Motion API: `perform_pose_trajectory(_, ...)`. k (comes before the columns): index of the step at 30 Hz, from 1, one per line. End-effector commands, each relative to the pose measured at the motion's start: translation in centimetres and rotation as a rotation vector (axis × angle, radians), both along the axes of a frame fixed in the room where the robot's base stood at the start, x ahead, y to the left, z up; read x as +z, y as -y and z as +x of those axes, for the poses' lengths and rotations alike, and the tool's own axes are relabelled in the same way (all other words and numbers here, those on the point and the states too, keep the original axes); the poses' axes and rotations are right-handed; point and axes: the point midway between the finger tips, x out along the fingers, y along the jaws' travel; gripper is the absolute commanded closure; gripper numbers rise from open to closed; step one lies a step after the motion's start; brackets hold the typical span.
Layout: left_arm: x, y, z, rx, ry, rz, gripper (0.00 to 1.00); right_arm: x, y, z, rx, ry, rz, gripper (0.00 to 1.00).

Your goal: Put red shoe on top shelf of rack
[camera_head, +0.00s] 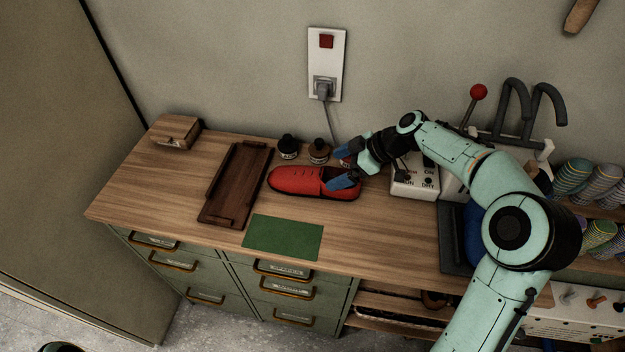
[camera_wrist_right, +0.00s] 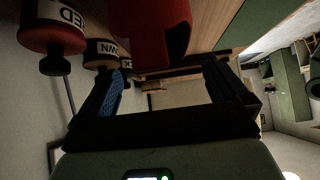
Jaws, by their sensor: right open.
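The red shoe (camera_head: 300,181) lies on the wooden bench top, its length running left to right; it also shows in the right wrist view (camera_wrist_right: 150,30). My right gripper (camera_head: 345,166) is open at the shoe's right end. One blue fingertip overlaps that end in the head view, the other is farther back near the jars. Contact cannot be told. Slatted wooden shelves (camera_head: 398,316), possibly the rack, show under the bench's right part. My arm and the bench top hide much of them. My left gripper is not in view.
A black jar (camera_head: 287,147) and a brown jar (camera_head: 319,152) stand close behind the shoe. A dark wooden tray (camera_head: 235,186) lies left, a green mat (camera_head: 283,238) in front. A switch box (camera_head: 415,184) stands right. Bench top between mat and box is clear.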

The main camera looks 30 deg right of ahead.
Motion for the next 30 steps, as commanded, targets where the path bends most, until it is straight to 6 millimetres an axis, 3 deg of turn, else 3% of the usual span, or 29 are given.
perform_pose_trajectory(15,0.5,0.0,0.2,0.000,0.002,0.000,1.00,-3.9,-3.5,2.6,0.003,0.000,0.002,0.00)
perform_pose_trajectory(24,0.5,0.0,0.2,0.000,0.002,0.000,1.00,-4.4,-3.8,2.9,-0.001,0.001,-0.002,0.00)
perform_pose_trajectory(25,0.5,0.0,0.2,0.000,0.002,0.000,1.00,-4.4,-3.8,2.9,-0.001,0.001,-0.002,0.03)
perform_pose_trajectory(26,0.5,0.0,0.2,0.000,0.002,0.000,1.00,-4.4,-3.8,2.9,-0.001,0.001,-0.002,0.13)
perform_pose_trajectory(30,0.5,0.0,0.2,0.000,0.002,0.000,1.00,-4.4,-3.8,2.9,-0.001,0.001,-0.002,0.59)
